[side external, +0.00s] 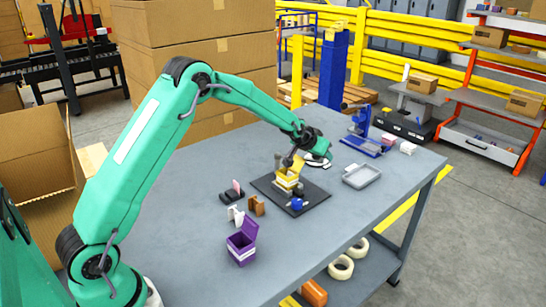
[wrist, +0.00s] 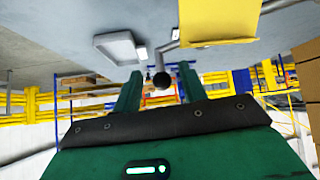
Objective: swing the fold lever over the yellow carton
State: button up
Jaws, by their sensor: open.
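The yellow carton (side external: 287,180) stands on a dark mat (side external: 314,194) in the middle of the table, with its upper part raised. Its yellow side also shows at the top right of the wrist view (wrist: 219,22). The fold lever shows in the wrist view as a grey bent rod (wrist: 168,46) ending in a black ball knob (wrist: 161,79), beside the carton. My gripper (wrist: 158,74) is open, and the knob appears between its two green fingers, with no clear contact. In the side view my gripper is just above the carton and partly hides the lever.
A grey tray (side external: 361,177) and a blue device (side external: 363,142) stand right of the mat. An open purple box (side external: 243,243) and small white (side external: 235,215) and brown (side external: 257,205) pieces stand left of it. A small blue item (side external: 296,204) is on the mat.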

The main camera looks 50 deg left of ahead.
jog(key=shift+x, duration=1.2)
jog(key=shift+a, duration=0.1)
grip_shut()
